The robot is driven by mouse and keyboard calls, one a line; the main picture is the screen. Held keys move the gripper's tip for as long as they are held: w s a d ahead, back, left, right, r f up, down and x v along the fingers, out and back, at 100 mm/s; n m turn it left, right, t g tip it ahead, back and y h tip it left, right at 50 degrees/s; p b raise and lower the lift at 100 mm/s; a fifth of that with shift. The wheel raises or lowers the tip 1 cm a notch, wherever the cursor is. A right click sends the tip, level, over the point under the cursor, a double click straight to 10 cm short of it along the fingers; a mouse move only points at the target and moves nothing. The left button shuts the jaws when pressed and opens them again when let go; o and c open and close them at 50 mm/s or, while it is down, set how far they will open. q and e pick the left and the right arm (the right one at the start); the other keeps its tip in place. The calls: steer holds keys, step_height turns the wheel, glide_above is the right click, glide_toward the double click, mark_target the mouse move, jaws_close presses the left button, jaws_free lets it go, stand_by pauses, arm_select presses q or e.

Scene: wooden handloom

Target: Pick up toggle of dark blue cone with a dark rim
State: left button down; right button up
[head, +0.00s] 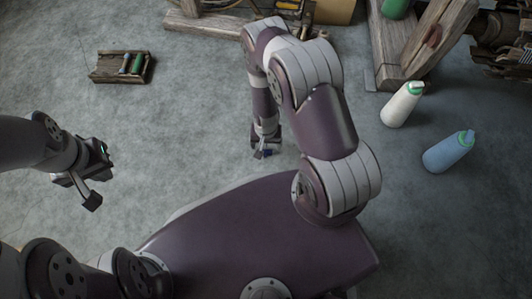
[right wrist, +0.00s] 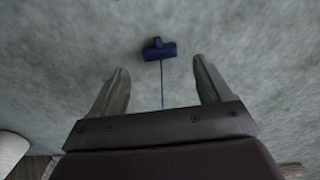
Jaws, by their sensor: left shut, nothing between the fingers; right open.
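A dark blue toggle (right wrist: 159,50) shows in the right wrist view, just beyond the fingertips and about midway between them. A thin dark blue cord runs from it back between the fingers. My right gripper (right wrist: 159,68) is open, with nothing held. In the head view my right gripper (head: 263,152) points down over the grey floor, and a small blue bit (head: 267,153) shows at its tips. I cannot make out the cone or its dark rim; the arm and gripper may hide it. My left gripper (head: 91,198) is shut and empty at the left, far from the toggle.
A wooden tray with tools (head: 121,67) lies at the upper left. Wooden loom beams (head: 395,60) are at the back right. The floor around my right gripper looks clear.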

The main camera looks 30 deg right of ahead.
mark_target(266, 150)
step_height(266, 150, down, 4)
steer(key=shift+f+b, duration=0.1)
steer(key=shift+b, duration=1.1)
steer(key=shift+r, duration=0.2)
steer(key=c, duration=1.1)
arm_select(q)
step_height(266, 150, down, 4)
steer(key=shift+w+r, duration=0.15)
steer(key=shift+r, duration=0.1)
steer(key=shift+r, duration=0.1)
arm_select(e)
steer(key=shift+r, duration=0.1)
